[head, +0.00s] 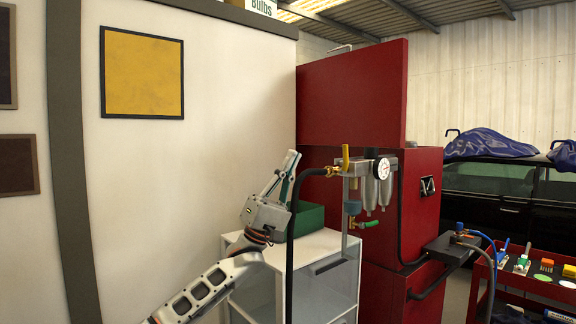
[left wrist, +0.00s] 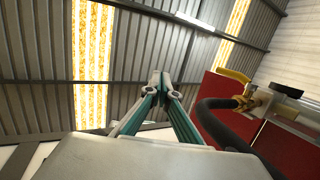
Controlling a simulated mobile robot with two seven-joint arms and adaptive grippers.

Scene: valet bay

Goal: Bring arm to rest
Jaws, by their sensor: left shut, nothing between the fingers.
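My left gripper (head: 291,160) is raised in front of the white wall, pointing up and to the right, above a white cabinet (head: 333,243). Its fingertips (left wrist: 164,88) meet in the left wrist view, shut with nothing between them, aimed towards the ceiling. Its arm comes in from the lower left. A black hose (head: 291,235) hangs close beside the gripper in the head view; I cannot tell whether they touch. My right gripper does not show in either view.
A green box (head: 308,220) stands on the cabinet behind the gripper. Right of it are an air regulator with a gauge (head: 382,168) and yellow lever (head: 345,158), and a red cabinet (head: 418,230). A red tool cart (head: 530,285) and a black car (head: 490,185) are farther right.

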